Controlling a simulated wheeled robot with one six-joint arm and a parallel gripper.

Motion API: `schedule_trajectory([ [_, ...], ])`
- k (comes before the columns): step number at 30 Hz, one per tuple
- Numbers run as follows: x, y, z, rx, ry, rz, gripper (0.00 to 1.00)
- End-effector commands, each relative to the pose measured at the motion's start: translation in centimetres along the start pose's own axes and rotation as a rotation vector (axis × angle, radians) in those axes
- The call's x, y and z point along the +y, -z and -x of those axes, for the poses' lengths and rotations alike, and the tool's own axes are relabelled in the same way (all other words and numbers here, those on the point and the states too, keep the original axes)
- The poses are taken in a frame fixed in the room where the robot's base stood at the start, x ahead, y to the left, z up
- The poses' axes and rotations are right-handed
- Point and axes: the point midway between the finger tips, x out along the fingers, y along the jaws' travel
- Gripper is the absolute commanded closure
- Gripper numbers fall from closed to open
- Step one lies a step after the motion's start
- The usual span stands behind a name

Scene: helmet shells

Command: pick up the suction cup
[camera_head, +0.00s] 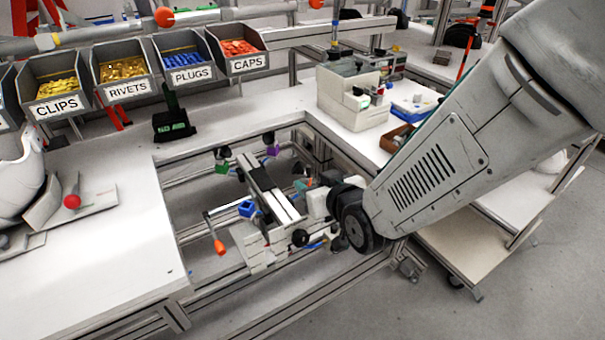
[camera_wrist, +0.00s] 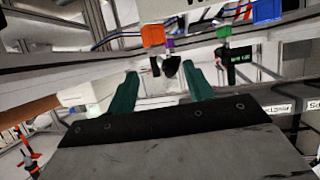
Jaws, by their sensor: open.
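A small black cup-shaped piece, apparently the suction cup (camera_wrist: 171,67), shows at a purple holder (camera_wrist: 168,44) in the wrist view. It appears between the two green fingers of my gripper (camera_wrist: 160,84), beyond their tips, with a gap on both sides. In the head view a black top (camera_head: 269,138) stands over the purple holder (camera_head: 272,150), behind and left of my gripper (camera_head: 303,184). My gripper is open with nothing between its fingers. In the head view my wrist and arm hide much of it.
Green (camera_head: 222,167) and blue (camera_head: 246,208) holders stand near the purple one on the rail fixture. In the wrist view an orange holder (camera_wrist: 152,36) is close beside it. Labelled part bins (camera_head: 180,70) line the back left. A white machine (camera_head: 350,95) stands behind.

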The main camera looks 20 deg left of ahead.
Motion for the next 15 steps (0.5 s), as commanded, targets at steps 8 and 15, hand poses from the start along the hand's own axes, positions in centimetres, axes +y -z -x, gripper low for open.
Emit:
schedule_trajectory([
  [8,0.0,-0.3,-3.7,-0.002,-0.001,-0.001,0.48],
  [15,0.1,-0.3,-6.3,-0.003,-0.001,-0.001,0.48],
])
